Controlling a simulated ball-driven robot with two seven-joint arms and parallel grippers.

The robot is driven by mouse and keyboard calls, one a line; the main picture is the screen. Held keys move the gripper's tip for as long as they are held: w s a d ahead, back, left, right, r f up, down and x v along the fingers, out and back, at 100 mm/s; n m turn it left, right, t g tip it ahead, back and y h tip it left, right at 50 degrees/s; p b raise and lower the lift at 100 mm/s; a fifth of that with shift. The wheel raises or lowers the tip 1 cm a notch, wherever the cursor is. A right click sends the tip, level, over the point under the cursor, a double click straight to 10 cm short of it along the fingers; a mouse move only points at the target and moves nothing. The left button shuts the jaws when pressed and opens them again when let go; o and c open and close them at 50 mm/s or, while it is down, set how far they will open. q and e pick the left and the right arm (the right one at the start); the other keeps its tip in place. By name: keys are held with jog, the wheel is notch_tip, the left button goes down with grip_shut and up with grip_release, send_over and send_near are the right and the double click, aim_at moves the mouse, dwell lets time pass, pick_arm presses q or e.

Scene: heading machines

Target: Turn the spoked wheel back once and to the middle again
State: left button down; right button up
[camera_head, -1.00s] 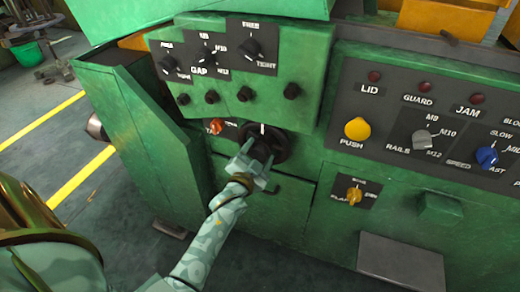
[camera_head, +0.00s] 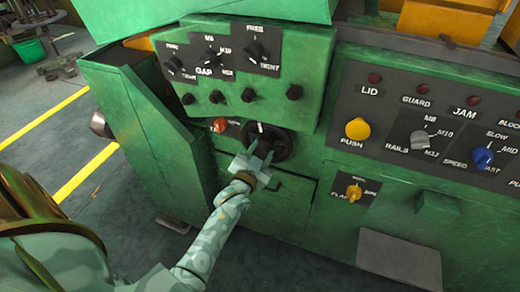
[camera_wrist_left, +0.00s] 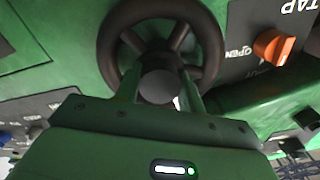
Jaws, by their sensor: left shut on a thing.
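The spoked wheel (camera_head: 283,145) is a dark round handwheel on the front of the green machine, below the gap panel. It also fills the upper middle of the left wrist view (camera_wrist_left: 212,45), where its rim, spokes and hub show. In the wrist view the fingers stand on either side of the hub, and the exact contact is partly hidden. My right gripper is not in view.
An orange tap knob (camera_head: 219,125) sits just left of the wheel, also in the wrist view (camera_wrist_left: 274,46). Several black knobs (camera_head: 248,95) line the panel above. A yellow push button (camera_head: 357,128) and an orange flap knob (camera_head: 354,193) are to the right. A grey plate (camera_head: 400,261) juts out low.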

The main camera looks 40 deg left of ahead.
pick_arm(q)
jog(key=n+p, duration=0.2)
jog(key=shift+r+n, duration=0.15)
jog(key=shift+n, duration=0.25)
jog(key=n+p, duration=0.2)
jog(key=n, duration=0.1)
jog(key=shift+n, duration=0.3)
jog(key=n+p, duration=0.2)
jog(key=n, duration=0.3)
jog(key=shift+f, duration=0.2)
jog(key=n, duration=0.5)
jog(key=shift+p, duration=0.4)
jog(key=shift+d+f+n, duration=0.1)
jog(key=shift+n, duration=2)
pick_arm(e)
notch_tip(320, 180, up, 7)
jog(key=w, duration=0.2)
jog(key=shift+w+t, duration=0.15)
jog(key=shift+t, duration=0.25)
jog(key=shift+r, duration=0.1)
pick_arm(q)
jog(key=c, duration=0.9)
grip_release()
jog(key=shift+o, duration=0.2)
jog(key=shift+s, duration=0.1)
